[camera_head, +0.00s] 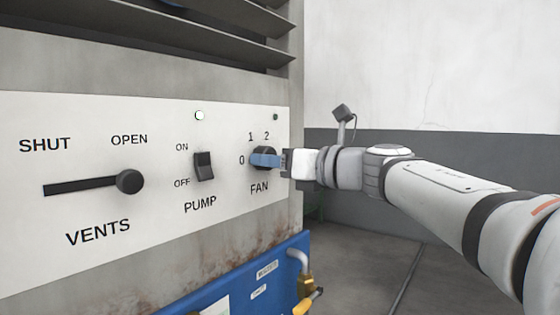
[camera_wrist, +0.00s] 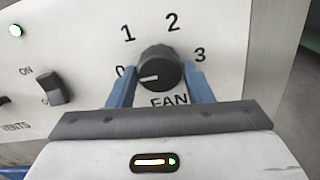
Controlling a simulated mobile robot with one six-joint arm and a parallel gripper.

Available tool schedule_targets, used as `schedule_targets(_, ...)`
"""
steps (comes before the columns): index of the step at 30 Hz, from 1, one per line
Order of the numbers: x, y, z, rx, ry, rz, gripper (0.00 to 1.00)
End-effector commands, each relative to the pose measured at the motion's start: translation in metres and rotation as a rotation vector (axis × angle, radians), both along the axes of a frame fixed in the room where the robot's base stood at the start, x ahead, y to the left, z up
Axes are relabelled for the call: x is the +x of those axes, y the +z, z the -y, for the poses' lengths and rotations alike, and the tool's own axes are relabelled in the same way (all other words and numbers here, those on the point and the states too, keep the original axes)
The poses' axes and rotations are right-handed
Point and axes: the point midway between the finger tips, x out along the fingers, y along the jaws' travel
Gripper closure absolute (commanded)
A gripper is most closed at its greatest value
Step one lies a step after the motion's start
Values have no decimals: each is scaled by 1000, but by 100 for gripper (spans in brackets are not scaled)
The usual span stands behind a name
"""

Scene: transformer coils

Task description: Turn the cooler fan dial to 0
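The fan dial (camera_wrist: 158,68) is a round black knob with a white pointer mark, on the white panel (camera_wrist: 90,40). In the wrist view the mark points left, toward the 0 label and slightly below it. The labels 1, 2 and 3 run above and to the right of the knob. The dial also shows in the head view (camera_head: 265,149), partly hidden behind a blue finger. My gripper (camera_wrist: 160,78) has one blue finger on each side of the knob. Both fingertips appear to lie against its sides, with no clear gap.
Left of the dial are the black pump switch (camera_head: 204,166) and the vents slider knob (camera_head: 130,182), at the OPEN end of its slot. A small lamp (camera_head: 199,115) is lit white above the switch. A blue unit with a pipe (camera_head: 298,258) stands below the panel. Dark slats project above.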

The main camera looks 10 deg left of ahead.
Motion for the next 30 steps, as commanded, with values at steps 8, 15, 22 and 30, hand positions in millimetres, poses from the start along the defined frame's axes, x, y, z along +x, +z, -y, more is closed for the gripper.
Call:
schedule_targets(8,0,1,0,2,0,1,37)
schedule_targets(15,-2,3,5,3,-1,1,37)
schedule_targets(22,-16,4,40,4,-5,0,37)
schedule_targets(30,-28,2,70,2,-2,1,37)
